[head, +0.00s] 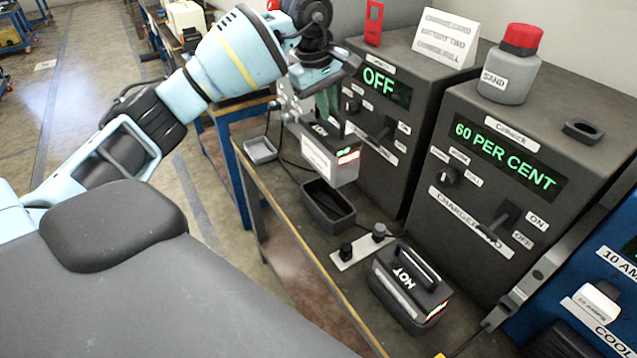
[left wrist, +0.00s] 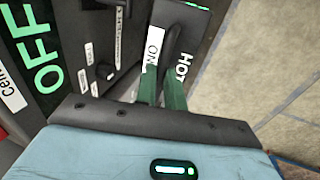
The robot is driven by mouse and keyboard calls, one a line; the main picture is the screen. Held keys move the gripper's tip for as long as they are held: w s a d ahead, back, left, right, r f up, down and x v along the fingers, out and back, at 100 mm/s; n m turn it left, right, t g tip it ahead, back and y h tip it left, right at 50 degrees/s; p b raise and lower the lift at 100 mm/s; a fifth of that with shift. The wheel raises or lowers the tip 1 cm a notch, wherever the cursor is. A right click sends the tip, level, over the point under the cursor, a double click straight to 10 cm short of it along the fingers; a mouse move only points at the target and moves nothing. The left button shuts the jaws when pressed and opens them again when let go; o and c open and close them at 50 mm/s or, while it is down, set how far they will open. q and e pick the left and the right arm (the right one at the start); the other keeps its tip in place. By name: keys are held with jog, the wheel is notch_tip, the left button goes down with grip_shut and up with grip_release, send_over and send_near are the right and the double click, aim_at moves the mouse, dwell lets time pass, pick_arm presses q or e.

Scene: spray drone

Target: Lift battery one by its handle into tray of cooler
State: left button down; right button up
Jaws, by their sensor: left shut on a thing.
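The battery hangs above the bench, near an empty dark tray (head: 322,213). In the left wrist view the green fingers (left wrist: 162,88) close on the handle of this battery (left wrist: 190,18). A second battery (head: 408,278), also marked HOT, stands upright in a dark holder on the bench. I cannot read which is battery one. The blue cooler (head: 603,262) is at the right edge, partly cut off. My right gripper is not in view.
A charger (head: 392,60) reading OFF stands close behind the held battery. Another charger (head: 510,140) reads 60 PER CENT. A red-capped sand jar (head: 509,75) and a white sign (head: 446,38) stand on top.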

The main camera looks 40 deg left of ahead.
pick_arm(q)
jog(key=shift+w+d+p+v, duration=0.1)
jog(key=shift+w+p+v, duration=0.05)
jog(key=shift+v, duration=0.65)
jog(key=shift+w+d+p+v, duration=0.1)
jog(key=shift+w+p+v, duration=0.1)
jog(key=shift+v, duration=0.55)
jog(key=shift+w+p+v, duration=0.1)
jog(key=shift+w+v, duration=0.05)
jog(key=shift+v, duration=0.65)
jog(key=shift+w+r, duration=0.1)
